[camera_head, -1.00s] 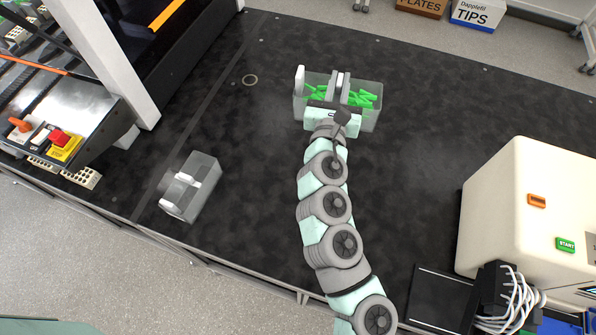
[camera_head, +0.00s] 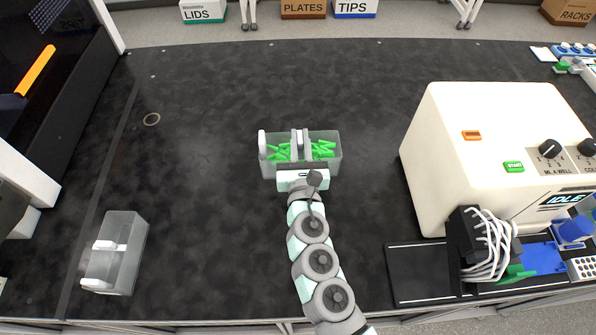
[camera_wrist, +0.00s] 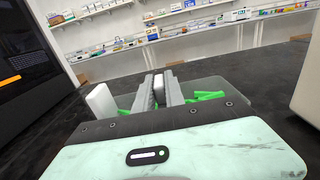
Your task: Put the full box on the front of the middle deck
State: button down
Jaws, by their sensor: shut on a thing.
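The full box (camera_head: 331,163) is a clear grey box with several green pieces in it, in the upper middle of the head view. My gripper (camera_head: 299,143) is shut on the box, with its two grey fingers around the white middle part. The wrist view shows my gripper (camera_wrist: 159,88) on that white part, with green pieces (camera_wrist: 207,96) of the box's content on both sides. A second clear box (camera_head: 121,250) with a white handle stands at the lower left and looks empty. I cannot make out the middle deck in these frames.
A cream dispensing machine (camera_head: 470,150) with a green START button stands at the right, with a black plate (camera_head: 425,275) below it. A dark machine (camera_head: 50,80) stands at the left. The black bench top (camera_head: 200,190) between them is largely clear.

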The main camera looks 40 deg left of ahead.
notch_tip(320, 180, down, 10)
jog(key=shift+r+b, duration=0.1)
jog(key=shift+b, duration=0.8)
jog(key=shift+f, duration=0.3)
jog(key=c, duration=1.4)
grip_release()
jog(key=shift+r, duration=0.15)
jog(key=shift+r, duration=0.25)
jog(key=v, duration=1.2)
jog(key=shift+f+p, duration=0.2)
jog(key=shift+p, duration=0.25)
